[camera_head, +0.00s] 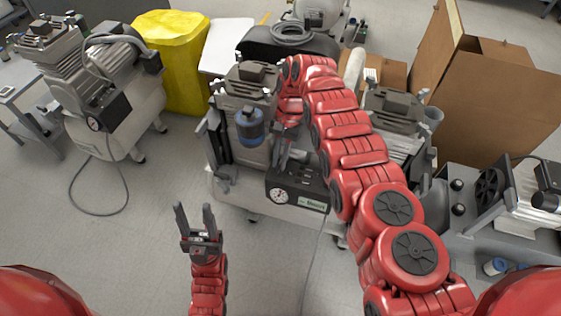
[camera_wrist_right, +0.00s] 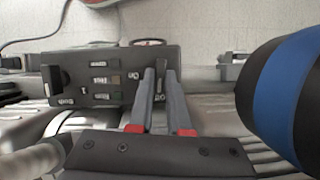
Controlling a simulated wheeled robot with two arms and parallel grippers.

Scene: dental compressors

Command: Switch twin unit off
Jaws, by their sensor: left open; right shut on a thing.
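The twin unit (camera_head: 240,142) stands in the middle of the head view, with two grey pump heads and a black control box (camera_head: 297,187) with a gauge on its front. My right arm reaches across it, and my right gripper (camera_head: 281,160) is at the top of the box. In the right wrist view the fingertips (camera_wrist_right: 160,75) are nearly together at the box's (camera_wrist_right: 85,78) labelled face, beside the On and Off labels. They are shut on the switch, which they mostly hide. My left gripper (camera_head: 196,212) is open and empty, low over the floor, left of the unit.
Another compressor (camera_head: 100,95) stands at the left, its cable on the floor. A yellow bin (camera_head: 172,50) and cardboard boxes (camera_head: 490,95) are behind. A blue-banded black cylinder (camera_wrist_right: 285,90) is close beside my right gripper. Floor around my left gripper is clear.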

